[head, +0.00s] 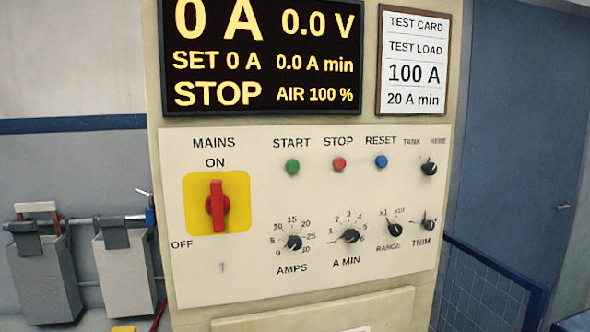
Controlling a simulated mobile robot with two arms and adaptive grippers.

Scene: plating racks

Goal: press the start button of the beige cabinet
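The beige cabinet (300,122) stands upright in the middle of the head view. The green START button (292,166) is on its pale panel, under the word START. The red STOP button (339,164) and the blue RESET button (381,161) are to its right. The red mains switch (217,206) stands upright on a yellow plate, its upper end toward ON. The display (262,54) reads 0 A, 0.0 V, SET 0 A, 0.0 A min, STOP and AIR 100 %. Neither of my grippers is in view.
Black knobs for AMPS (294,243), A MIN (351,236), RANGE (395,230), TRIM (429,225) and TANK (429,169) sit near the buttons. A test card (414,62) reads 100 A, 20 A min. Grey boxes (126,275) hang at left; a blue railing (490,285) stands at right.

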